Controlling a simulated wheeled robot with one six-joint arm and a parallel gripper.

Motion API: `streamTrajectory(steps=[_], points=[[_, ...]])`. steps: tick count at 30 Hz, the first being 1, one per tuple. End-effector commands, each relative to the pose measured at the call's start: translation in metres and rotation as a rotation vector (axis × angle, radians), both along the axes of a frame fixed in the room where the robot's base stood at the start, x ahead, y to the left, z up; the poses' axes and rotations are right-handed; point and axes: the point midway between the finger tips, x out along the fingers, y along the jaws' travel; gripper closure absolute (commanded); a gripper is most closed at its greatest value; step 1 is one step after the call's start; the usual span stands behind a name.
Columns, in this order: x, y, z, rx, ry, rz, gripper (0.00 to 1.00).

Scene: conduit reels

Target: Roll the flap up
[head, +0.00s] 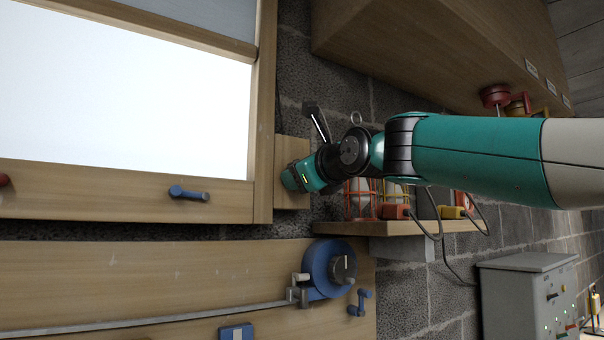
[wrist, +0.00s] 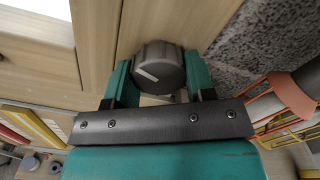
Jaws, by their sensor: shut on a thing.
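A grey sheet (head: 215,18), which looks like the flap, covers the top strip of the bright wood-framed window. Beside the frame, a small wooden plate (head: 292,148) is fixed to the block wall. My gripper (head: 291,178) is at this plate, and its front hides what it holds in the head view. In the wrist view, a dark grey round knob (wrist: 160,68) with a white line sits between the two teal fingers of my gripper (wrist: 160,80). The fingers are shut on the knob, one on each side. The white line slants.
A blue handle (head: 188,193) sticks out from the lower window frame. Below are a blue reel (head: 328,268) and a smaller blue crank (head: 360,302). A shelf (head: 400,229) with orange and yellow wire-caged lamps is close beside my gripper. A wooden cabinet (head: 440,50) hangs above.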

Motion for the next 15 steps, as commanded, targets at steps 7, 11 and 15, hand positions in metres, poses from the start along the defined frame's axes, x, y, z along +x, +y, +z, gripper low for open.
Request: streamTrajectory(steps=[7, 11, 15], points=[[0.0000, 0.0010, -0.0023, 0.001, 0.008, 0.002, 0.74], [0.0000, 0.0010, -0.0023, 0.000, 0.007, 0.002, 0.74], [0.0001, 0.0008, -0.0019, 0.001, 0.006, 0.002, 0.25]])
